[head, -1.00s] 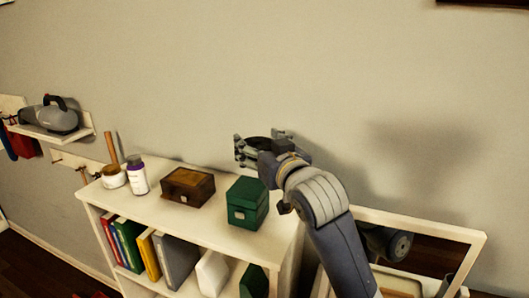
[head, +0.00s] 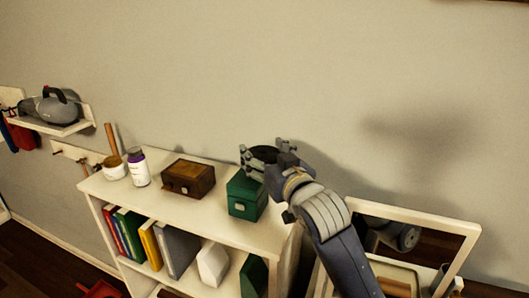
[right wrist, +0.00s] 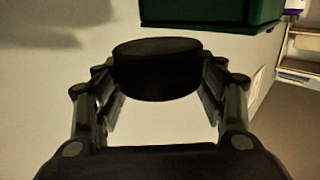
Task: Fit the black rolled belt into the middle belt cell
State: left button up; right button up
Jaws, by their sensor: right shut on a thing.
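The black rolled belt (right wrist: 157,72) is a dark round disc, held between the fingers of my right gripper (right wrist: 157,82) in the right wrist view. In the head view my right gripper (head: 270,154) shows above and behind the green box, shut on the belt (head: 263,153), which is small and dark there. The belt is in the air, clear of the shelf top. The middle belt cell is not identifiable in either view. My left gripper is not in view.
A green box (head: 247,196) and a brown wooden box (head: 188,178) stand on the white shelf unit (head: 205,222). A white jar (head: 114,168) and a purple-capped bottle (head: 138,168) stand at its left. A framed mirror (head: 420,238) leans at the lower right.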

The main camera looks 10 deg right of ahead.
jog(key=shift+f, duration=0.25)
jog(key=o, duration=1.1)
jog(key=shift+o, duration=0.3)
jog(key=shift+r, duration=0.15)
